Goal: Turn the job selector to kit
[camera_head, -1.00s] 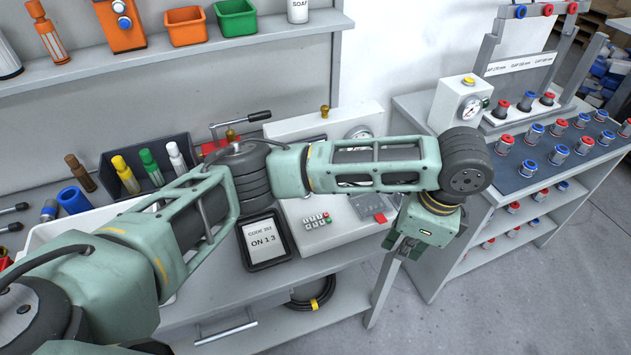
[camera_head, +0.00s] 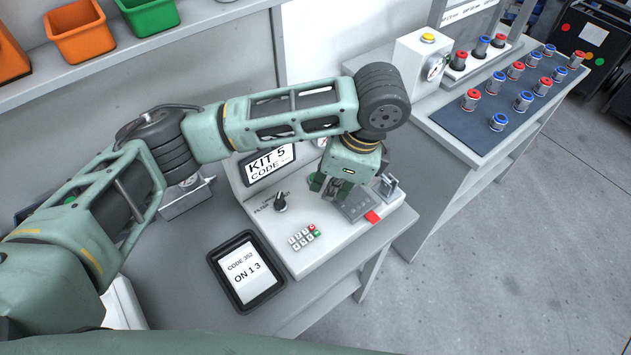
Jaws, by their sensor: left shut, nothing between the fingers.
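The job selector (camera_head: 281,202) is a small dark knob on the sloped face of the white test console (camera_head: 305,258), with small lettering beside it too fine to read. The console's display (camera_head: 268,164) reads "KIT 5" and "CODE", partly covered by my left arm. My left gripper (camera_head: 331,195) is shut and empty, pointing down over the console to the right of the knob and apart from it. Whether its tips touch the console I cannot tell. My right gripper is out of view.
A black tray (camera_head: 246,270) holds a card reading "CODE 352 ON 1 3". A side bench (camera_head: 470,125) with several fittings and a gauge box (camera_head: 422,62) stands right.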

